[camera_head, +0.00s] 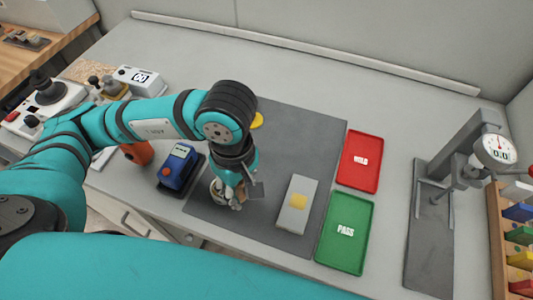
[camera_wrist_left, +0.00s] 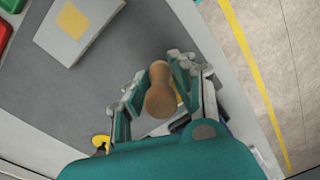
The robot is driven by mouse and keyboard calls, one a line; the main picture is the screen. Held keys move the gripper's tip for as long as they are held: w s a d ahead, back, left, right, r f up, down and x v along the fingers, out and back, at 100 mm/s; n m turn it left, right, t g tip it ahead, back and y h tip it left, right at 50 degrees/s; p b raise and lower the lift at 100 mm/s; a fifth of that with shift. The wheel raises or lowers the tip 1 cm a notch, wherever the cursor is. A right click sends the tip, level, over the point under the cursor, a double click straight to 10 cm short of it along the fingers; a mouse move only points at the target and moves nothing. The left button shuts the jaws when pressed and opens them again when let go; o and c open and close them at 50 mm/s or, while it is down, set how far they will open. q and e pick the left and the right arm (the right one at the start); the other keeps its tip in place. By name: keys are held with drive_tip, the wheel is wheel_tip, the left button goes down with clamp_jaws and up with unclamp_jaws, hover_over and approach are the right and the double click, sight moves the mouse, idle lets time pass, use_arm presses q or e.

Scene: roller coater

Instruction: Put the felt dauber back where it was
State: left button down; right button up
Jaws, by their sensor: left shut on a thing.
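My left gripper (camera_head: 238,192) is low over the front left part of the dark grey mat (camera_head: 310,145). In the left wrist view its fingers (camera_wrist_left: 160,98) are shut around a brown, pear-shaped wooden handle (camera_wrist_left: 160,88), which I take to be the felt dauber. The handle points toward the wrist camera. Its lower end is hidden, so I cannot tell whether it touches anything below. A small pale round thing (camera_head: 216,190) shows just left of the fingers in the head view, partly covered. My right gripper is not in view.
A grey block with a yellow patch (camera_head: 293,215) lies right of the gripper. Red HOLD (camera_head: 360,160) and green PASS (camera_head: 345,235) trays stand beyond it. A blue device (camera_head: 178,170) is at left. A dial gauge stand (camera_head: 430,230) is at right. The mat's back is mostly clear.

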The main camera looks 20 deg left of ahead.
use_arm(q)
drive_tip(key=shift+s+d+f+n, duration=0.1)
drive_tip(key=shift+s+f+n, duration=0.1)
drive_tip(key=shift+n, duration=0.7)
drive_tip(key=p, duration=0.5)
hover_over(269, 154)
drive_tip(key=shift+s+f, duration=0.2)
drive_tip(key=shift+f, duration=0.45)
drive_tip(key=shift+w+f, duration=0.15)
drive_tip(key=shift+w, duration=0.05)
wheel_tip(269, 154, down, 3)
drive_tip(key=shift+p, duration=0.95)
drive_tip(key=shift+f, duration=0.2)
drive_tip(key=shift+t, duration=0.3)
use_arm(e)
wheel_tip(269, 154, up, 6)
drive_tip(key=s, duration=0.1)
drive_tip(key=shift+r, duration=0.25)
use_arm(q)
drive_tip(key=shift+f, duration=0.1)
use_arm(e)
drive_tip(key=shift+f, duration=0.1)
